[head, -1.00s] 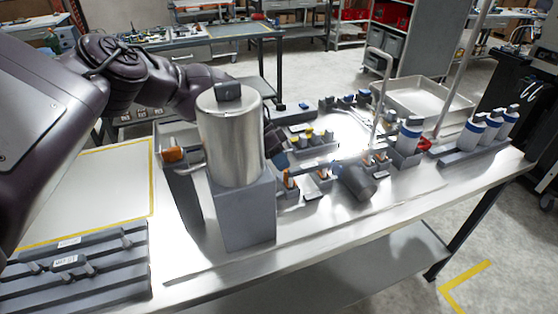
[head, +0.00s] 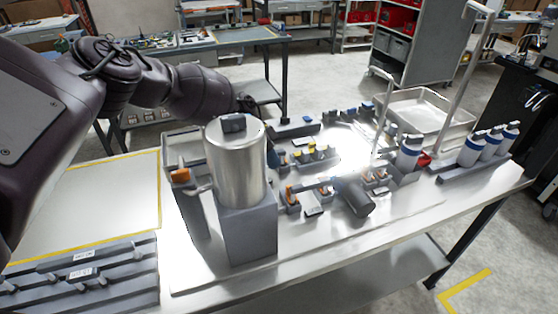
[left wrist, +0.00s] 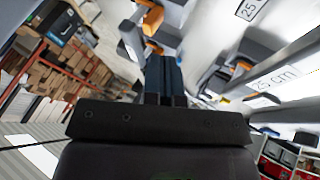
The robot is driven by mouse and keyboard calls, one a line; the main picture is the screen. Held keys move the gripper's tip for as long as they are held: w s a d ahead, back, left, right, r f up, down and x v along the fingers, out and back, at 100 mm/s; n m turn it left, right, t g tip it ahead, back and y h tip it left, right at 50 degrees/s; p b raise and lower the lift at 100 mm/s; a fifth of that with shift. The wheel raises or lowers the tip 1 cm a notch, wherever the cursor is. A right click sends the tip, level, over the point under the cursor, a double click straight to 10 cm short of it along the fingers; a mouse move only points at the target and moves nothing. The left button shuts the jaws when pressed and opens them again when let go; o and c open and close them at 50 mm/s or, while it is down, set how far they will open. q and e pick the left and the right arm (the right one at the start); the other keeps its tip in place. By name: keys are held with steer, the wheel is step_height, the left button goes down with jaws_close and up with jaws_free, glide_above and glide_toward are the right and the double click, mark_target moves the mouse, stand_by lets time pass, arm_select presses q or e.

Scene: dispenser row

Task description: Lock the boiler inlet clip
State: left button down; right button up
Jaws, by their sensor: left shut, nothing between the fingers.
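The boiler looks to be the shiny metal cylinder (head: 236,168) on a grey block (head: 248,228) in the head view. Orange clips sit along the pipe line: one left of the cylinder (head: 181,175) and one right of it (head: 290,193). I cannot tell which is the inlet clip or whether any is locked. My left arm reaches behind the cylinder, which hides part of the gripper (head: 272,157). In the left wrist view the left gripper (left wrist: 165,75) is shut and empty, with an orange clip (left wrist: 153,20) beyond its tips. My right gripper is out of view.
A dark grey cylinder (head: 355,197) lies in the pipe line to the right. White-and-blue bottles (head: 474,148) stand at the right, near a metal tray (head: 425,112). A grey rack (head: 120,275) is at front left. The yellow-edged area (head: 100,195) at left is clear.

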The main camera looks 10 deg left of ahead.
arm_select(q)
steer(key=shift+p+v, duration=0.45)
steer(key=shift+v, duration=1.3)
